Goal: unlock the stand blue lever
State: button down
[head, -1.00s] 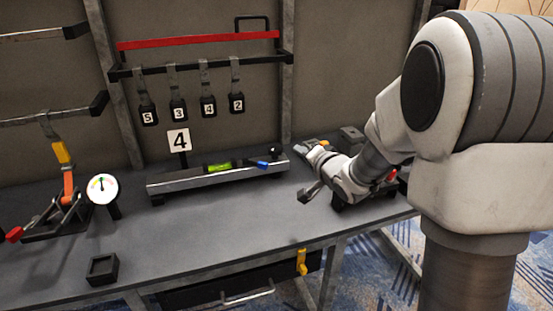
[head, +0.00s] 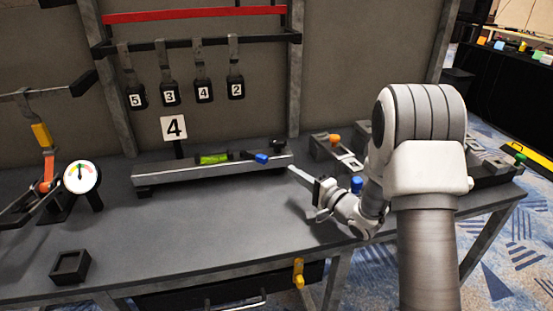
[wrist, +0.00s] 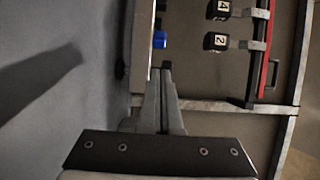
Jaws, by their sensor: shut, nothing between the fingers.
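My gripper (head: 293,171) is shut and empty, just right of and in front of the rail's right end, apart from the lever. In the wrist view the shut fingers (wrist: 164,68) point up the picture, and the blue lever (wrist: 159,40) shows just beyond their tips. The lever's base is partly hidden there.
Several numbered black tags (head: 170,94) hang from a rack above the stand. A round gauge (head: 81,177) stands to the left, and a small black box (head: 70,267) lies front left. A blue knob (head: 357,185) and an orange-knobbed fixture (head: 335,140) are near my arm.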

aim_at(253, 156)
dwell(0.3)
jog(key=b+x, duration=0.2)
jog(key=x, duration=0.6)
jog(key=shift+w+a, duration=0.15)
jog(key=shift+a, duration=0.1)
jog(key=shift+w+a+b, duration=0.3)
jog(key=shift+w+a, duration=0.15)
jog(key=shift+w, duration=0.15)
